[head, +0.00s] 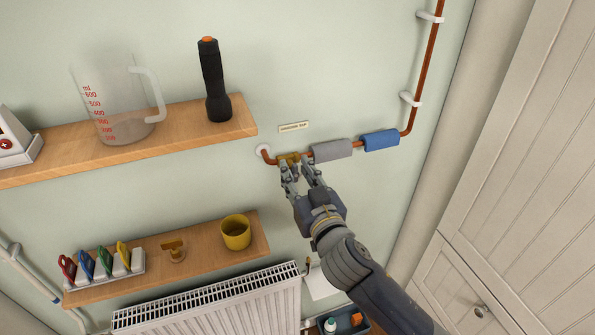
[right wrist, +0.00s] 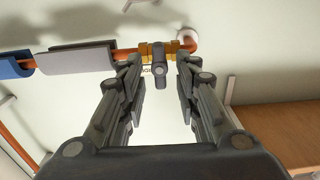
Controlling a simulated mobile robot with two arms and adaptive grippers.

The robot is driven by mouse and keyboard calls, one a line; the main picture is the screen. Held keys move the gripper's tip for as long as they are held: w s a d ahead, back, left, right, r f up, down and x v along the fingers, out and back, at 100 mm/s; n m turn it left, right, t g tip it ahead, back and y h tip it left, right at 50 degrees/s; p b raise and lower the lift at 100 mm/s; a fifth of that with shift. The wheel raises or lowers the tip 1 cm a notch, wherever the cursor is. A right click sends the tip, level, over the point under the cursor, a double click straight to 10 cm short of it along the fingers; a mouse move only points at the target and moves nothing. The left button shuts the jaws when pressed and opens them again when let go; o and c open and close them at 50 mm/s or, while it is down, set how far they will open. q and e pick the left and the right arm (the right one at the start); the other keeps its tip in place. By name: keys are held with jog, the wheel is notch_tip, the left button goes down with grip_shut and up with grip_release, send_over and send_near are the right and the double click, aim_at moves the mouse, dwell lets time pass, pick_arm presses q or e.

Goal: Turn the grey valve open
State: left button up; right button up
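The valve has a brass body (head: 289,158) on a copper pipe at the wall, just left of a grey pipe sleeve. In the right wrist view its dark grey handle (right wrist: 159,74) stands crosswise to the pipe, in front of the brass body (right wrist: 147,53). My right gripper (head: 295,166) is right at the valve, reaching up from below right. In the right wrist view its two fingers are apart, one on each side of the handle, with visible gaps. In the head view the gripper hides the handle. My left gripper is not in view.
Grey (head: 332,150) and blue (head: 381,140) sleeves cover the pipe to the right. A label (head: 294,127) is above. An upper shelf (head: 185,121) holds a black torch (head: 213,80) and measuring jug (head: 125,108). A yellow mug (head: 236,233) stands on the lower shelf. A radiator (head: 215,303) is below.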

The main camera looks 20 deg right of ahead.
grip_shut()
jog(key=shift+n, duration=0.4)
jog(key=n, duration=0.1)
jog(key=n+p, duration=0.1)
jog(key=shift+a+r+n, duration=0.1)
jog(key=shift+a+n, duration=0.1)
jog(key=shift+n, duration=0.2)
jog(key=n, duration=0.3)
jog(key=shift+a+n+p, duration=0.15)
jog(key=shift+n+p, duration=0.15)
jog(key=shift+p, duration=0.1)
jog(key=n, duration=0.3)
jog(key=f+n, duration=0.1)
jog(key=n, duration=0.6)
jog(key=shift+a+f+n, duration=0.15)
jog(key=shift+a+n, duration=0.1)
jog(key=shift+n, duration=0.15)
